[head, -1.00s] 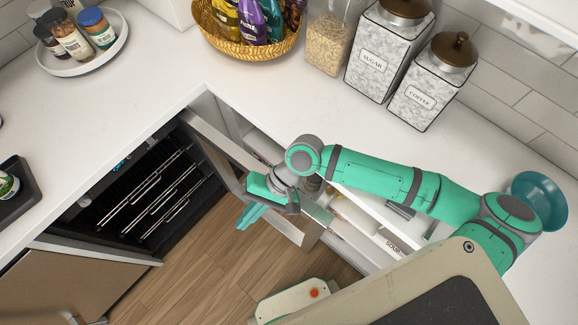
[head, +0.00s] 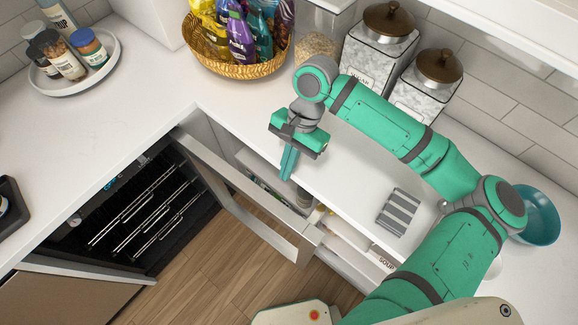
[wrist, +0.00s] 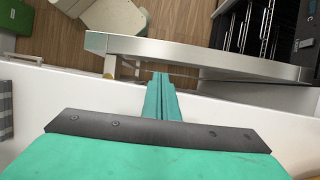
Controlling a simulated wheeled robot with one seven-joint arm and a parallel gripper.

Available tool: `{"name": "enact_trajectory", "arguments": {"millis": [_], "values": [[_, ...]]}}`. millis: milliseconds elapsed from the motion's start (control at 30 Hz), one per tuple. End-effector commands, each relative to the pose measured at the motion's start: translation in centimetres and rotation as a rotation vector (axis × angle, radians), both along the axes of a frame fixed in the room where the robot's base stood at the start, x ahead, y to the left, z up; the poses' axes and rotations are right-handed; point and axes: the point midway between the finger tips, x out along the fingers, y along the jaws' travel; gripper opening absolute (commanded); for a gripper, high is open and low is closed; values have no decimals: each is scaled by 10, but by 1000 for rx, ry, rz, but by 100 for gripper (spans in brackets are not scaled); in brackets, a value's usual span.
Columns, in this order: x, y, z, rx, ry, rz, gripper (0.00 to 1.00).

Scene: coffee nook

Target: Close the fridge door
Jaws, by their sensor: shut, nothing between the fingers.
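The fridge (head: 140,215) is the dark cavity with wire racks under the left counter. Its door (head: 228,185), a metal frame with a glass pane, stands wide open, hinged near the counter's inner corner and reaching out in front of the right-hand drawers. In the wrist view the door (wrist: 210,57) runs across the picture, just beyond the fingers. My gripper (head: 287,172) is shut and empty, fingers pointing down near the right counter's edge, on the drawer side of the door. I cannot tell whether the fingertips touch the door; they also show in the wrist view (wrist: 161,80).
An open drawer (head: 338,228) with packets inside lies behind the door's free end. A striped cloth (head: 398,212), canisters (head: 380,45), a snack basket (head: 240,65) and a teal bowl (head: 535,215) are on the counter. The wooden floor (head: 215,260) before the fridge is clear.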

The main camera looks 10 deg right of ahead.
Motion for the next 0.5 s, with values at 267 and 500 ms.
{"name": "enact_trajectory", "arguments": {"millis": [267,500], "values": [[-12,14,-43,3,0,1,0],[-17,19,-64,0,0,1,0]]}}
